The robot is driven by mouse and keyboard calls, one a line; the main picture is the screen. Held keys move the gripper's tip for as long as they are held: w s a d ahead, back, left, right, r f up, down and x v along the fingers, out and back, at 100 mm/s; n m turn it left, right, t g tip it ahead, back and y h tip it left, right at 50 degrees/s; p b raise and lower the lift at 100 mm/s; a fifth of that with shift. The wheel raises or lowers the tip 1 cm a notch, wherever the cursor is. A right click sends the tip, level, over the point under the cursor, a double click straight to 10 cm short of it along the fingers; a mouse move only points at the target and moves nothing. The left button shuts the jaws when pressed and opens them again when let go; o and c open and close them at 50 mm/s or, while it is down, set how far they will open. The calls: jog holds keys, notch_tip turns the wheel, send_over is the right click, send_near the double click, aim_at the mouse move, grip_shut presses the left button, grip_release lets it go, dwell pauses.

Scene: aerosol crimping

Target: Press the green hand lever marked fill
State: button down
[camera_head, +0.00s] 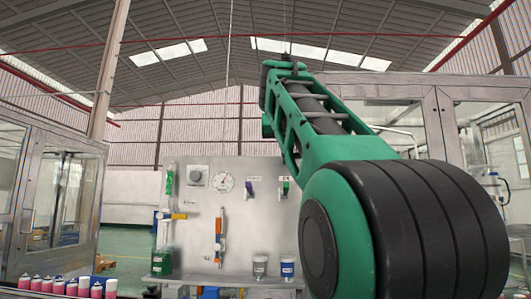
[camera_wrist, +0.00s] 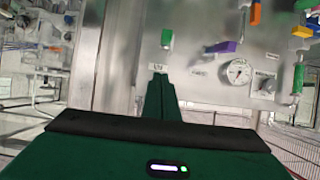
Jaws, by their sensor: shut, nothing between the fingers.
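The green hand lever (camera_head: 285,187) stands on the upright grey panel, to the right of a purple lever (camera_head: 249,187). In the wrist view, which looks turned over, the green lever (camera_wrist: 167,38) is near the top, left of the purple lever (camera_wrist: 222,47). A small white label (camera_wrist: 158,69) lies between the lever and my fingertips; its lettering is too blurred to read. My gripper (camera_wrist: 160,78) is shut and empty. Its fingertips point at the label and appear apart from the lever; their distance from the panel is unclear. In the head view my arm hides the gripper.
The panel (camera_head: 215,253) also carries a round gauge (camera_head: 225,182), a knob (camera_head: 196,176) and vertical tubes with orange and yellow valves. Cups (camera_head: 260,264) stand along its foot. Pink cans (camera_head: 97,289) stand at lower left. Glazed enclosures flank the panel.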

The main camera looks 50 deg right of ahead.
aim_at(287, 184)
jog(key=x, duration=0.3)
jog(key=shift+w+d+f, duration=0.1)
jog(key=shift+w+f, duration=0.05)
jog(key=shift+w, duration=0.05)
jog(key=f, duration=0.2)
jog(key=shift+s+a+f, duration=0.3)
jog(key=shift+s+a, duration=0.05)
jog(key=shift+a+f, duration=0.1)
jog(key=shift+f, duration=0.45)
jog(key=shift+s+a, duration=0.1)
jog(key=shift+f, duration=0.1)
